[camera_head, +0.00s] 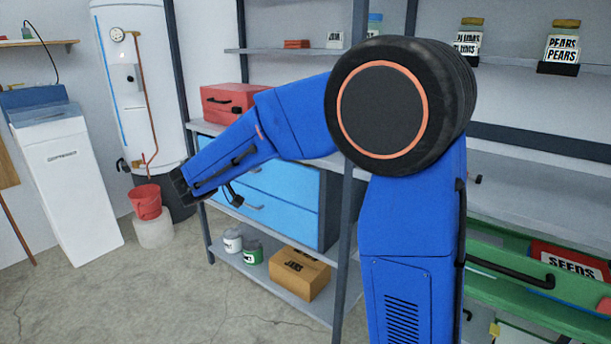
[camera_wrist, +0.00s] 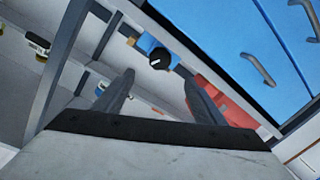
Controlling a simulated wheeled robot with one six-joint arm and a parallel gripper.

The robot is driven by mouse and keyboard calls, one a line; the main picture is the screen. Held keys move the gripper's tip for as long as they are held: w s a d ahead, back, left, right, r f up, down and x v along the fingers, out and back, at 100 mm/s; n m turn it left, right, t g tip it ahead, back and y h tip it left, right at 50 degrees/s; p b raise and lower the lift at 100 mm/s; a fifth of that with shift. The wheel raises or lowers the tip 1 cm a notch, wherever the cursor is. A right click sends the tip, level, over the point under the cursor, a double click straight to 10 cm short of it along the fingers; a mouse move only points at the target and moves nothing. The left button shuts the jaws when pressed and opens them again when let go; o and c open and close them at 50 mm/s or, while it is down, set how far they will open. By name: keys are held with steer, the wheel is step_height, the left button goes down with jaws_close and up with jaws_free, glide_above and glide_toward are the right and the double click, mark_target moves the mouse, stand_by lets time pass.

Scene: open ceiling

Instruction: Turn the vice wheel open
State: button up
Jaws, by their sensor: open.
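In the wrist view a small blue block carries a round black knob (camera_wrist: 160,61) with a white mark on its face. It looks like the vice with its wheel, but it is small in the picture and I cannot be sure. It lies ahead of my gripper (camera_wrist: 158,82), in line with the gap between the fingers and apart from them. My gripper is open and empty. In the head view my gripper (camera_head: 179,187) points left in front of the blue drawers, and I cannot make out the vice there; my arm covers part of the shelf.
A red toolbox (camera_head: 222,102) stands above the blue drawers (camera_head: 283,183). A grey shelf post (camera_head: 347,215) rises beside them. Paint cans and a cardboard box (camera_head: 300,272) sit on the low shelf. A green drawer (camera_head: 520,284) is at right. The floor at left front is clear.

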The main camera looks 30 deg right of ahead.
steer(key=x, duration=1.4)
steer(key=shift+w+d, duration=0.15)
steer(key=shift+d, duration=0.2)
steer(key=m, duration=0.5)
steer(key=shift+a+m+t, duration=0.1)
steer(key=shift+m+t, duration=0.2)
steer(key=shift+m, duration=0.1)
steer(key=v, duration=1.8)
steer(key=s+d+f+g, duration=0.3)
steer(key=s+d+g, duration=0.1)
steer(key=s+d, duration=0.4)
steer(key=shift+d+n+y, duration=0.3)
steer(key=shift+d, duration=0.2)
steer(key=shift+a, duration=0.1)
